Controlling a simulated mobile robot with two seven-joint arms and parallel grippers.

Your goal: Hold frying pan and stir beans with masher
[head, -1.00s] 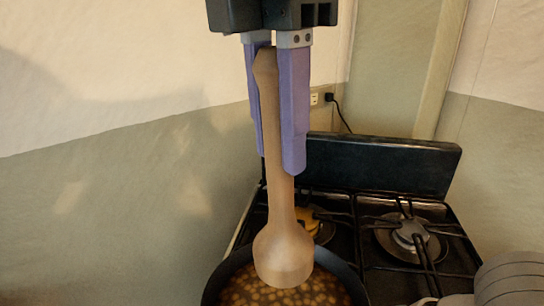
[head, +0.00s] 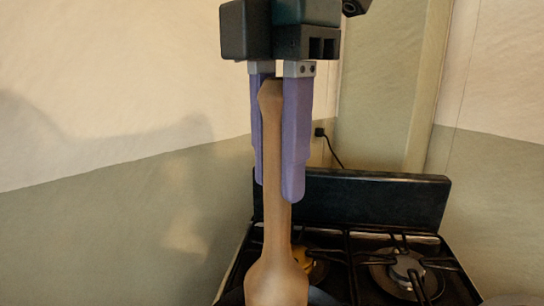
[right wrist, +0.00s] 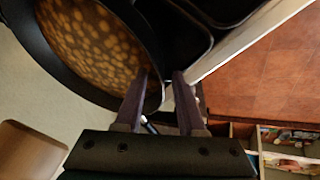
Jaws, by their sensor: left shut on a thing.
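My left gripper (head: 278,190) points down with its purple fingers shut on the wooden masher (head: 277,225). The masher hangs upright, its wide head at the bottom edge of the head view, over the frying pan. Only a sliver of the dark pan rim (head: 322,297) shows there. In the right wrist view the black frying pan (right wrist: 45,62) holds brown beans (right wrist: 95,45) in sauce. My right gripper (right wrist: 162,85) has its fingers apart beside the pan's wall. Whether it grips the pan's handle is unclear.
A black gas stove (head: 350,205) with burners (head: 400,270) stands behind and right of the masher, against the wall. A cable and socket (head: 320,132) are on the wall. In the right wrist view a reddish-brown floor (right wrist: 265,75) and an open drawer-like compartment (right wrist: 285,145) show.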

